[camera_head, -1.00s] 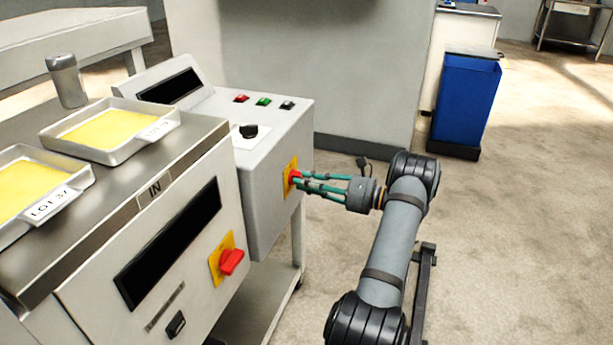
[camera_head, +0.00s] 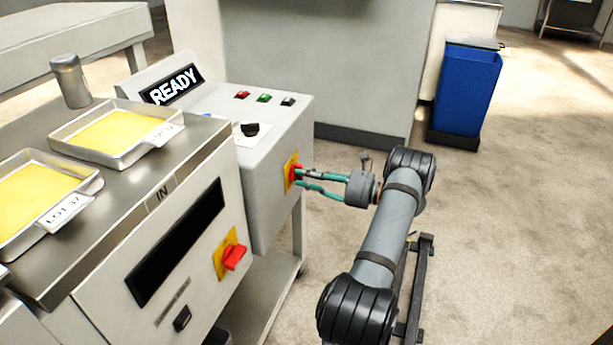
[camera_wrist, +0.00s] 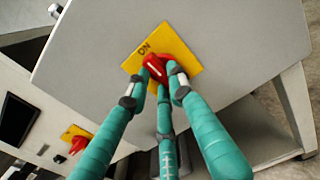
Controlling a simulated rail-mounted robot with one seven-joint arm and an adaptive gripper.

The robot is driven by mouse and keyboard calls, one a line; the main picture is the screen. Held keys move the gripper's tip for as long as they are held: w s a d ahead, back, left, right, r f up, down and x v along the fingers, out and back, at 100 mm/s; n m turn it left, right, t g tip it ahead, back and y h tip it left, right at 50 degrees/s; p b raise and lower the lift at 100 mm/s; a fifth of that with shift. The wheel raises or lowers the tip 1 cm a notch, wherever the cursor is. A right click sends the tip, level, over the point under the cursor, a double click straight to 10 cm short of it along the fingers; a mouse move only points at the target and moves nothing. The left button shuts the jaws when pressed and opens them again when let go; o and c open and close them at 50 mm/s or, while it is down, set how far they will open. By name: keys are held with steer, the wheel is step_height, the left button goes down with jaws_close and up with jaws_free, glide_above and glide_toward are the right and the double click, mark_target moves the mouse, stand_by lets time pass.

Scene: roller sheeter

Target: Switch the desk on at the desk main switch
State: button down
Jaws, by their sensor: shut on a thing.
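The desk main switch is a red rotary knob on a yellow plate (camera_head: 290,172) on the right side of the control desk (camera_head: 268,205). My gripper (camera_head: 300,177) has its teal fingers closed around the red knob. In the wrist view the fingers pinch the red knob (camera_wrist: 154,68), and the yellow plate (camera_wrist: 182,48) carries the word ON. The fingers partly hide the knob. The desk display (camera_head: 172,86) is lit and reads READY.
A second red switch (camera_head: 233,257) on a yellow plate is on the neighbouring machine's front, below a dark display (camera_head: 175,240). Two trays with yellow sheets, one tray (camera_head: 118,132) nearer the desk, lie on its top. A blue bin (camera_head: 466,90) stands at the back right.

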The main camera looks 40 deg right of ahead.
stand_by(0.3)
steer(key=c, duration=1.5)
jaws_free()
steer(key=shift+c, duration=0.2)
steer(key=v, duration=1.2)
steer(key=x, duration=1.2)
